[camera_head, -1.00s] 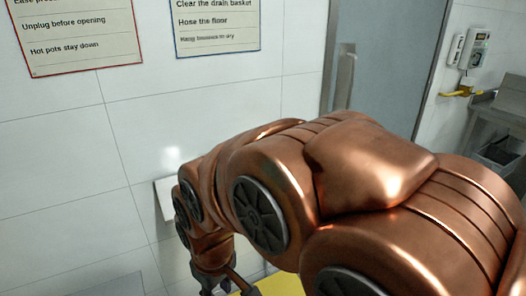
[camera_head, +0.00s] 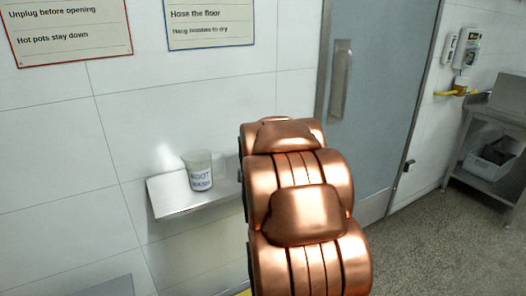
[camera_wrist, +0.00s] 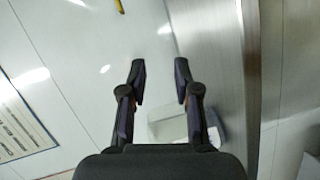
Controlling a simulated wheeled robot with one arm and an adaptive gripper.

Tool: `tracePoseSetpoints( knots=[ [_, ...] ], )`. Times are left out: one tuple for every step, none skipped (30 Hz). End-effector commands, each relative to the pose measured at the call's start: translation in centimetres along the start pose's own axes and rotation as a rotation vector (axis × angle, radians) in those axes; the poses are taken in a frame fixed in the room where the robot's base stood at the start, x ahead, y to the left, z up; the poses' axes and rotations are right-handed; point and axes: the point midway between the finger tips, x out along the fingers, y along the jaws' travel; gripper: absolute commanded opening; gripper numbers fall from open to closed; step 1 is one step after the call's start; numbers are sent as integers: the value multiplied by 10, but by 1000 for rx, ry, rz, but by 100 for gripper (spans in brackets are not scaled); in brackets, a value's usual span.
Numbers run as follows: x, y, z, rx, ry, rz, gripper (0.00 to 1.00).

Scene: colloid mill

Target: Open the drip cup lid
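I cannot identify a drip cup or its lid with certainty. On the right wall in the head view, a white dispenser (camera_head: 467,50) hangs above a yellow bracket (camera_head: 449,93) with a small whitish piece at it, too small to make out. A translucent cup with blue lettering (camera_head: 199,172) stands upright on a metal wall shelf (camera_head: 180,205). My gripper (camera_wrist: 160,68) is open and empty in the wrist view, its two dark fingers apart in front of the wall. My arm hides it in the head view. A short yellow piece (camera_wrist: 119,6) shows at the wrist view's top edge.
A grey door (camera_head: 385,90) with a long handle (camera_head: 341,82) stands behind my arm. A metal bench (camera_head: 500,112) with a grey bin (camera_head: 494,160) on its lower shelf is at the far right. The floor (camera_head: 430,240) in front of it is clear.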

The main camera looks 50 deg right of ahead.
Motion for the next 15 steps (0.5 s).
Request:
tracePoseSetpoints(
  knots=[
    [7,2,15,-35,-12,44,31],
    [10,7,20,-58,-14,76,31],
    [13,11,28,-87,-21,109,31],
    [15,15,33,-107,-24,135,31],
    [16,17,38,-124,-29,153,31],
    [18,21,42,-143,-34,177,31],
    [18,24,45,-157,-36,195,31],
    [19,25,48,-167,-39,207,31],
    [19,27,50,-179,-43,219,31],
    [20,29,52,-185,-45,227,31],
    [20,30,53,-190,-46,233,31],
    [21,32,53,-193,-46,239,31],
    [22,33,53,-195,-46,242,31],
    [23,34,53,-196,-46,243,31],
    [26,35,53,-196,-46,243,31]
  ],
)
